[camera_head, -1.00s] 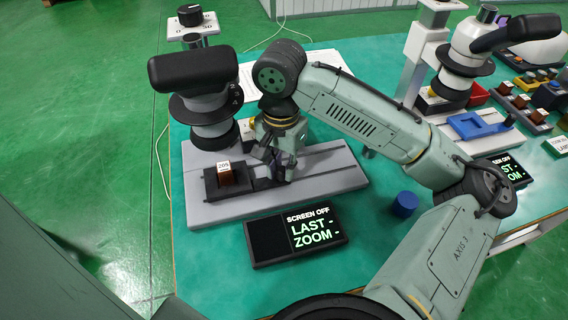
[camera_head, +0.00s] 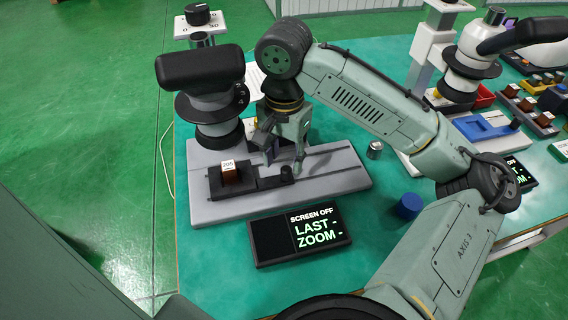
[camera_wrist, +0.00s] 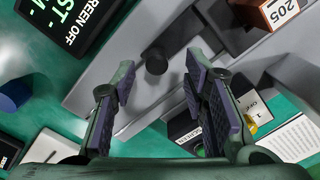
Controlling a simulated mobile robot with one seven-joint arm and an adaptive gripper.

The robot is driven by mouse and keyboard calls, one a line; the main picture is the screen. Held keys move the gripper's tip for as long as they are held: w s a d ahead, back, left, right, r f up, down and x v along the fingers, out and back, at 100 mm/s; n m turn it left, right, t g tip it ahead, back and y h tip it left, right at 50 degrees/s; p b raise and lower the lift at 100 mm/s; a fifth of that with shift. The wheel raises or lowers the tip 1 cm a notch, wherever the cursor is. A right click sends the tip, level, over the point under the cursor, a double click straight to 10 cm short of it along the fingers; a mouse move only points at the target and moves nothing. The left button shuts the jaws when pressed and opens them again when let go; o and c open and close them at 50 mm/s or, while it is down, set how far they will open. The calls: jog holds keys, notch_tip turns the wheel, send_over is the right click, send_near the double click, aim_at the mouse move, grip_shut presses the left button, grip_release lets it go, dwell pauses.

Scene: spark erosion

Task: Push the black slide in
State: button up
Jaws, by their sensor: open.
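The black slide (camera_head: 262,183) lies on the grey base plate (camera_head: 330,180) under a microscope (camera_head: 205,95). A brown block (camera_head: 231,177) labelled 205 sits on its left part. A round black knob (camera_head: 287,172) stands at its right end. My gripper (camera_head: 283,163) is open and points down by the knob. In the wrist view the knob (camera_wrist: 156,61) shows between and beyond the open fingertips (camera_wrist: 158,75). I cannot tell whether a finger touches it.
A black screen (camera_head: 298,235) reading "SCREEN OFF" lies in front of the plate. A blue cylinder (camera_head: 409,206) and a small metal cylinder (camera_head: 375,149) stand to the right. A second microscope (camera_head: 470,60) stands further right. The plate right of the knob is clear.

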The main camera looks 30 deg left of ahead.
notch_tip(320, 180, up, 9)
jog(key=shift+f, duration=0.15)
dwell(0.6)
